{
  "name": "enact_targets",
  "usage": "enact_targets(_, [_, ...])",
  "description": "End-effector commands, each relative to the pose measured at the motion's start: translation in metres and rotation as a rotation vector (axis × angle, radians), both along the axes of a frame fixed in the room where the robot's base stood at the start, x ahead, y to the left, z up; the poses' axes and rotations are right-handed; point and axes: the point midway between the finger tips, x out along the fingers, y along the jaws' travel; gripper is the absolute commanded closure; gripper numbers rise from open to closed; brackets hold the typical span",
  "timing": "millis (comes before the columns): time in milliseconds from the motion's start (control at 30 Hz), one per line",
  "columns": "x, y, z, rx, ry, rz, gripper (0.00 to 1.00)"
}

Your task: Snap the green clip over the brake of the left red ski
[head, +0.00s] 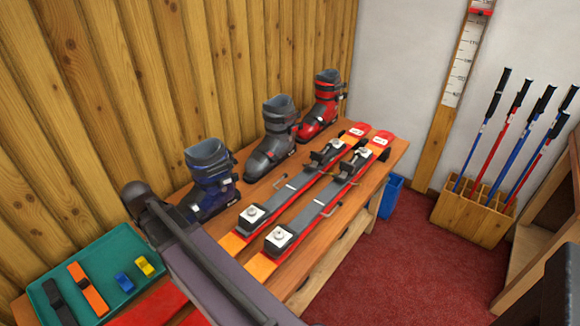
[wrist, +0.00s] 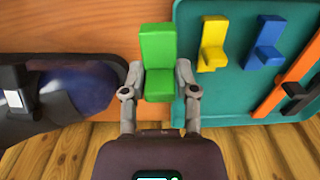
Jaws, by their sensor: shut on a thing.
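My gripper (wrist: 160,82) is shut on the green clip (wrist: 158,50), which stands upright between the two fingers in the wrist view. The clip is beside the teal tray's edge, over the wooden bench; its exact height cannot be told. In the head view my arm hides the gripper and clip. The left red ski (head: 293,188) lies on the bench, parallel to the right red ski (head: 324,198). A thin bent metal brake arm (head: 281,180) sticks out at the left ski's side, near mid-length.
A blue boot (head: 211,180), a grey boot (head: 277,135) and a red boot (head: 320,103) stand along the plank wall.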

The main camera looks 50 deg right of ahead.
Motion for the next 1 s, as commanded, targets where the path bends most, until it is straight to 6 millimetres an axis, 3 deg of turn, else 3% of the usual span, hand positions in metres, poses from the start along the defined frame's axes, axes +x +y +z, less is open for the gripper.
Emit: enact_targets(1000, [0.000,0.000,0.168,0.000,0.000,0.000,1.00])
